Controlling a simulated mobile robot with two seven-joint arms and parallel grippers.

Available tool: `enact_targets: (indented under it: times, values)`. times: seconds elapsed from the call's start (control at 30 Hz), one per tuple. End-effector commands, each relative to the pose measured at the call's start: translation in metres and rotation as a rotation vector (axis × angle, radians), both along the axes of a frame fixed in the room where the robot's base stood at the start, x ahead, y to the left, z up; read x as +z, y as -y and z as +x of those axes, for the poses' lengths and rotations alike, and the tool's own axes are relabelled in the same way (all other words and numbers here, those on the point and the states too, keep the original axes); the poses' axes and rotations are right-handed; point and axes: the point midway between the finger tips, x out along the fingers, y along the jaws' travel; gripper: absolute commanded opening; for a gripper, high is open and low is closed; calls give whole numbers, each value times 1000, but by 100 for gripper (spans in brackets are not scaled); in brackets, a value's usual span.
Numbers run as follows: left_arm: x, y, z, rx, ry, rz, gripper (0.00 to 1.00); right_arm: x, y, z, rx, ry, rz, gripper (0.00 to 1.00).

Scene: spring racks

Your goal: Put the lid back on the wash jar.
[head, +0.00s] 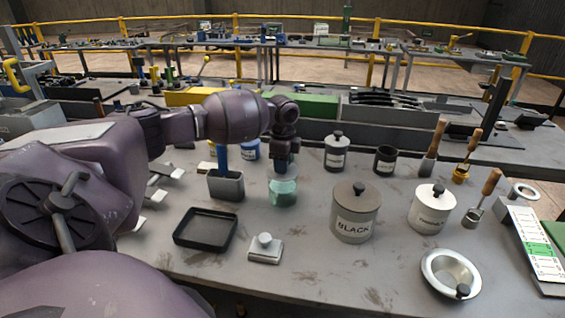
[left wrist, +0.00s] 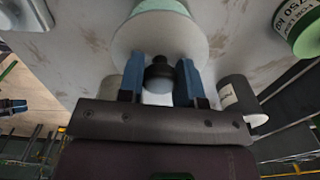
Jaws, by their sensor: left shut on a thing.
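The wash jar (head: 283,192) is a clear glass jar with green liquid, standing upright on the bench in the middle of the head view. My left gripper (head: 285,168) points straight down over it. In the left wrist view my blue fingers (left wrist: 160,80) are shut on the black knob (left wrist: 158,72) of a pale round lid (left wrist: 130,42). The jar's pale green part (left wrist: 160,6) shows beyond the lid. The gripper hides the lid in the head view, so I cannot tell whether it touches the rim. My right gripper is not in view.
A grey holder (head: 226,187) stands close left of the jar, and a lidded BLACK pot (head: 355,215) stands to its right. Lidded and open jars stand behind.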

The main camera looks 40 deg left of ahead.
Motion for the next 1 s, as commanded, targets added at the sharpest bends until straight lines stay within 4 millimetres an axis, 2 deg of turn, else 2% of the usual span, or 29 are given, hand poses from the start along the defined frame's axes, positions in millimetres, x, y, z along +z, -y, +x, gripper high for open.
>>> enact_targets:
  times: [0.33, 0.37, 0.53, 0.73, 0.9, 1.0]
  values:
    - [0, 0, 0, 0, 0, 0, 8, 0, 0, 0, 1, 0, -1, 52]
    - [0, 0, 0, 0, 0, 0, 34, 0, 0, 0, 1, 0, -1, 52]
    - [0, 0, 0, 0, 0, 0, 60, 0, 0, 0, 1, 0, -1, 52]
    - [0, 0, 0, 0, 0, 0, 62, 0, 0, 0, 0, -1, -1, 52]
    - [0, 0, 0, 0, 0, 0, 87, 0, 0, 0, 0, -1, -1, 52]
    - [0, 0, 0, 0, 0, 0, 88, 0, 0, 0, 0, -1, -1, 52]
